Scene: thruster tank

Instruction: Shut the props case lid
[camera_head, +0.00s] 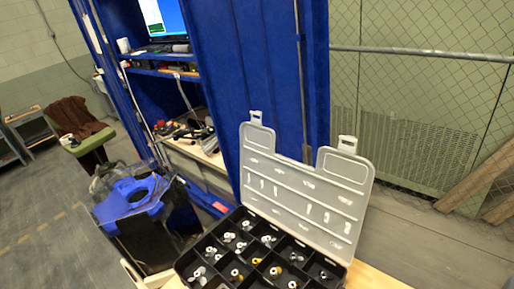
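The props case (262,252) is a black compartmented box at the lower middle of the head camera view, standing on a light wooden surface. Its compartments hold several small propellers in white, grey and brass tones. Its translucent grey lid (301,185) stands open, raised upright along the far right side of the box. Two latch tabs (255,117) stick up from the lid's top edge, with a notch between them. The near part of the case is cut off by the bottom of the picture. My gripper does not show.
A blue cabinet (262,75) with an open door stands behind the case, its shelves holding a monitor (163,18) and tools. A bin with a blue lid (133,196) stands left of the case. A chain-link fence (430,95) is at right.

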